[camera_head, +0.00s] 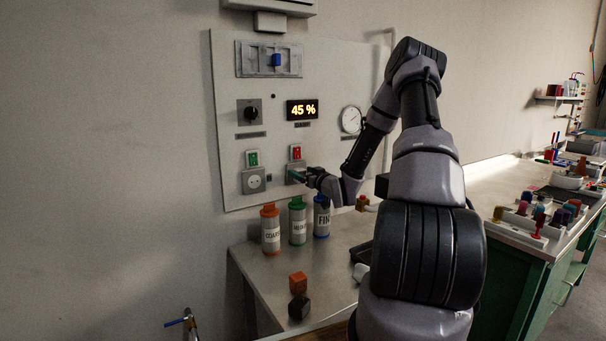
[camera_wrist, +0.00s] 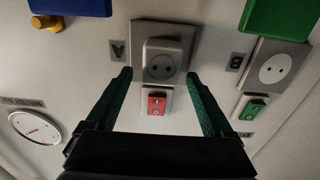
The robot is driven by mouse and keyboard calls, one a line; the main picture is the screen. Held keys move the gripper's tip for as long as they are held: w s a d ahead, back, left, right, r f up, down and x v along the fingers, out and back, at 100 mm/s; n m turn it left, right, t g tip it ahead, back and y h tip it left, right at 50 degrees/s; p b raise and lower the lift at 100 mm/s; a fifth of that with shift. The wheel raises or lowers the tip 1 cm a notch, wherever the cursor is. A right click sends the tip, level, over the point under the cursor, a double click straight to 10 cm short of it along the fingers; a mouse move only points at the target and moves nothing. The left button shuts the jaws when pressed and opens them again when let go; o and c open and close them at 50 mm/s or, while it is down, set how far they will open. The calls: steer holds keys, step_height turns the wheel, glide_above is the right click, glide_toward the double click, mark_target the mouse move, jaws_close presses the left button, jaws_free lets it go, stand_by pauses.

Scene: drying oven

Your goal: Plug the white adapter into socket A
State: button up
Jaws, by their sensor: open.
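A whitish block with a two-hole face (camera_wrist: 160,66), which looks like the white adapter, sits on the plate of socket A (camera_wrist: 183,36) in the wrist view. Label A (camera_wrist: 118,51) is beside the plate. I cannot tell whether the block is fully seated. My gripper (camera_wrist: 162,76) is open, with one green finger on each side of the block and visible gaps. In the head view my gripper (camera_head: 298,176) is at the right-hand socket, mostly hiding it. Socket B (camera_wrist: 274,69), with a flat round face, is empty; it also shows in the head view (camera_head: 253,182).
A red switch (camera_wrist: 157,101) adjoins socket A and a green switch (camera_wrist: 252,109) adjoins socket B. Orange (camera_head: 270,231), green (camera_head: 298,222) and blue-lided (camera_head: 321,217) jars stand close below the sockets. An orange cube (camera_head: 298,282) and dark block (camera_head: 299,307) lie on the table.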

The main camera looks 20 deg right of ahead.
steer(key=s+d, duration=0.2)
steer(key=s, duration=0.8)
steer(key=shift+s, duration=0.3)
steer(key=s+a+r+m+g+h, duration=0.15)
steer(key=s+r+g, duration=0.25)
steer(key=r, duration=0.4)
steer(key=s+a+r+m+g+h, duration=0.1)
steer(key=s+a+r+g+h, duration=0.2)
steer(key=r, duration=0.4)
steer(key=s+a+r+m+g+y, duration=0.1)
steer(key=s+a+r, duration=0.1)
steer(key=s, duration=0.6)
steer(key=s+a+r+m+g+y, duration=0.1)
steer(key=s+a+r, duration=0.2)
steer(key=s, duration=0.5)
steer(key=s+a+r+m+g+y, duration=0.1)
steer(key=s+a+r+m, duration=0.1)
steer(key=s, duration=0.6)
steer(key=shift+a+r+g, duration=0.3)
steer(key=shift+a+r, duration=0.4)
steer(key=shift+a, duration=0.4)
